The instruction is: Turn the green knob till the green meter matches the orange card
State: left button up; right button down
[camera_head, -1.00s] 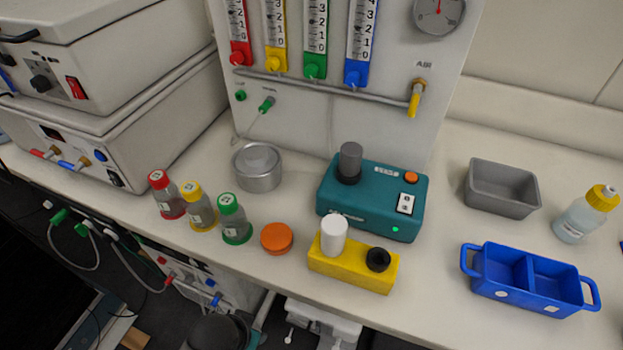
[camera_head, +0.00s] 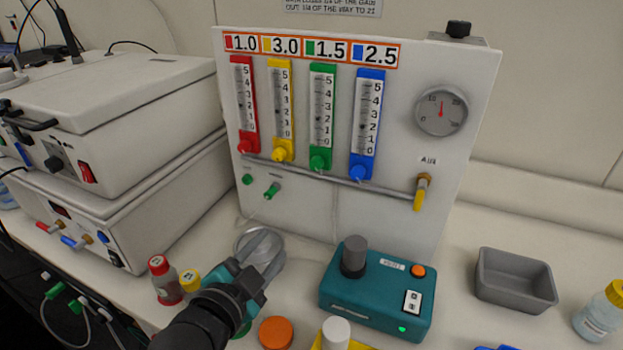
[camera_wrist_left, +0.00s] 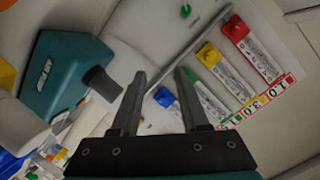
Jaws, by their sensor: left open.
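The green meter (camera_head: 321,112) stands third in the row of four on the white panel. The green knob (camera_head: 318,162) sits at its foot. The orange-bordered card (camera_head: 312,48) above the meters reads 1.0 red, 3.0 yellow, 1.5 green and 2.5 blue. The green meter's float is too small to read. My left gripper (camera_head: 262,262) is open and empty, over the metal tin and well below the green knob. In the left wrist view its two fingers (camera_wrist_left: 158,85) are apart, and the meters and card show beyond them. My right gripper is not in view.
The yellow knob (camera_head: 282,154) and blue knob (camera_head: 357,172) flank the green one. A metal pipe (camera_head: 330,182) runs just below the knobs to a yellow-handled valve (camera_head: 420,195). A teal mixer (camera_head: 375,295) stands in front of the panel. Bottles (camera_head: 164,280) stand left of my arm.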

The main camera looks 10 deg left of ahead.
aim_at(314, 167)
pick_arm(q)
notch_tip(314, 167, up, 6)
jog(key=w+d+m+t+h, duration=0.1)
jog(key=w+m+t+h, duration=0.1)
jog(key=m+t, duration=0.1)
jog(key=x, duration=1.4)
jog(key=shift+w+d+f, duration=0.1)
jog(key=shift+w+f, duration=0.15)
jog(key=shift+w, duration=0.05)
jog(key=shift+c, duration=0.2)
grip_shut()
